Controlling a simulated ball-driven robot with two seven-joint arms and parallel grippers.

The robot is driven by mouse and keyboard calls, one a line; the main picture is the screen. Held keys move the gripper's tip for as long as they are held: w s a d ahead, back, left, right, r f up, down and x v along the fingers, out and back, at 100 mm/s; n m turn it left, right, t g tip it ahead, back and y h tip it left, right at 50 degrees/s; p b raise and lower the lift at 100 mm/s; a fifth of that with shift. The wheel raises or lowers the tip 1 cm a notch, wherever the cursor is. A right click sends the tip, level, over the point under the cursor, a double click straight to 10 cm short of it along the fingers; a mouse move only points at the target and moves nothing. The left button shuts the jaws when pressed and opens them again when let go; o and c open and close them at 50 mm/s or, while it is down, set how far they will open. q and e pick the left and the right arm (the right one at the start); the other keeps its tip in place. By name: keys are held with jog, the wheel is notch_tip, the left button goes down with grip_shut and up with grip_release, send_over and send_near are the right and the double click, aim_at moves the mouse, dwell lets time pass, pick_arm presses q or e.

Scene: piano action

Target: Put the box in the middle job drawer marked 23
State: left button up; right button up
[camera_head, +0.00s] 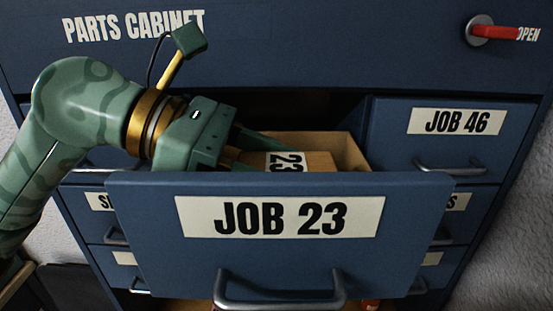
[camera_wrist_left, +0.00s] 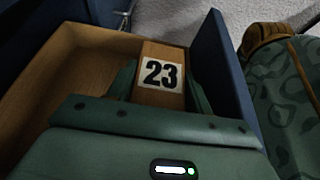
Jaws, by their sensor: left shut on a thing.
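The wooden box marked 23 (camera_head: 318,161) is inside the pulled-out drawer marked JOB 23 (camera_head: 365,235), near its front panel. My left gripper (camera_head: 265,152) reaches into the drawer from the left and is shut on the box. In the left wrist view, the box (camera_wrist_left: 162,98) sits between the two fingers of my left gripper (camera_wrist_left: 160,93), its 23 label facing up. The drawer's wooden wall (camera_wrist_left: 100,38) and blue front panel (camera_wrist_left: 215,60) are beside it. Whether the box touches the drawer floor I cannot tell. My right gripper is not in view.
The closed JOB 46 drawer (camera_head: 435,155) is to the right, with more labelled drawers behind the open one. A red lever (camera_head: 495,33) marked OPEN is at the cabinet's upper right. The drawer (camera_wrist_left: 65,75) has bare room left of the box in the wrist view.

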pick_arm(q)
jog(key=shift+a, duration=0.15)
jog(key=shift+f, duration=0.1)
jog(key=o, duration=1.1)
jog(key=shift+r, duration=0.2)
jog(key=b+v, duration=0.3)
jog(key=v, duration=0.8)
jog(key=shift+a+r, duration=0.15)
jog(key=shift+a, duration=0.25)
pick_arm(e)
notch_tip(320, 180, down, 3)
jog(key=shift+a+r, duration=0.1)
